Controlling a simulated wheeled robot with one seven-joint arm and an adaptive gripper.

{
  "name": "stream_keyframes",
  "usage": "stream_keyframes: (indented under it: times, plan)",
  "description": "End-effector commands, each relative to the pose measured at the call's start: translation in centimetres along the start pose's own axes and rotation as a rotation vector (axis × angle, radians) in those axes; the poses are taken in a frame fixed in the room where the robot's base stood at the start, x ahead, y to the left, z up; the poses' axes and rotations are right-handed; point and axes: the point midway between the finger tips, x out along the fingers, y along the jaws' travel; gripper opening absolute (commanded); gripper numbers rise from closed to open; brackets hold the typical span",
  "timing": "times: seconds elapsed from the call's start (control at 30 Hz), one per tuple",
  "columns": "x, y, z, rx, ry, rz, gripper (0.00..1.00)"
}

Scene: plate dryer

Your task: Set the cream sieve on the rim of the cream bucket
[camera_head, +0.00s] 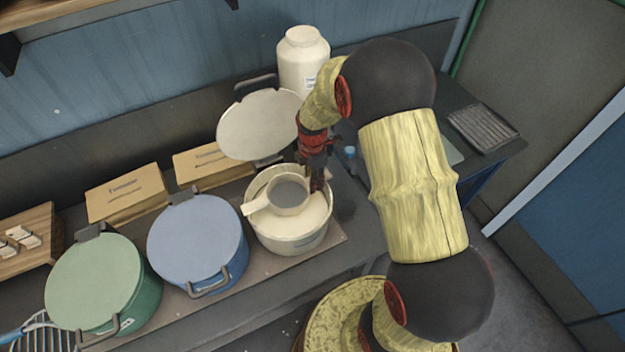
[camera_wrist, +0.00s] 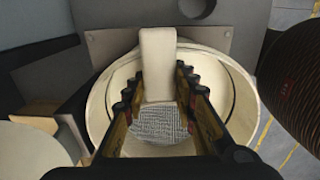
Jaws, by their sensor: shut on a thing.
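The cream bucket (camera_head: 290,243) stands open at the right of the row of buckets. Its rim also shows in the wrist view (camera_wrist: 243,105). The cream sieve (camera_head: 288,193) is over the bucket's mouth, its handle pointing left across the rim in the head view. In the wrist view its handle (camera_wrist: 158,62) points away from me, and its grey mesh (camera_wrist: 160,124) shows between my fingers. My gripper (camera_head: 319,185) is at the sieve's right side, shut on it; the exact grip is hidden. I cannot tell whether the sieve touches the rim.
The cream lid (camera_head: 262,125) stands open behind the bucket. A blue bucket (camera_head: 197,243) and a green bucket (camera_head: 98,285) with lids stand to the left. A white jar (camera_head: 302,65) and cardboard boxes (camera_head: 127,191) stand behind. A dark grooved tray (camera_head: 482,127) lies at right.

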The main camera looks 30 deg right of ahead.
Motion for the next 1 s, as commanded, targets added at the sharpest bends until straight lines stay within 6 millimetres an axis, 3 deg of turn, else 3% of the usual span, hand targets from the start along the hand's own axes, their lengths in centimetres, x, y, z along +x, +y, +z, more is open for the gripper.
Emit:
stream_keyframes:
  times: [0.13, 0.17, 0.5, 0.83, 1.0]
  plan:
    - [0.0, 0.0, 0.0, 0.0, 0.0, 0.001, 0.02]
    - [0.0, 0.0, 0.0, 0.0, 0.0, 0.001, 0.29]
    - [0.0, 0.0, 0.0, 0.0, 0.0, 0.0, 0.48]
    - [-0.1, 0.0, 0.0, 0.0, 0.0, 0.0, 0.49]
    - [-1.8, 0.1, 0.0, 0.0, -0.001, 0.003, 0.49]
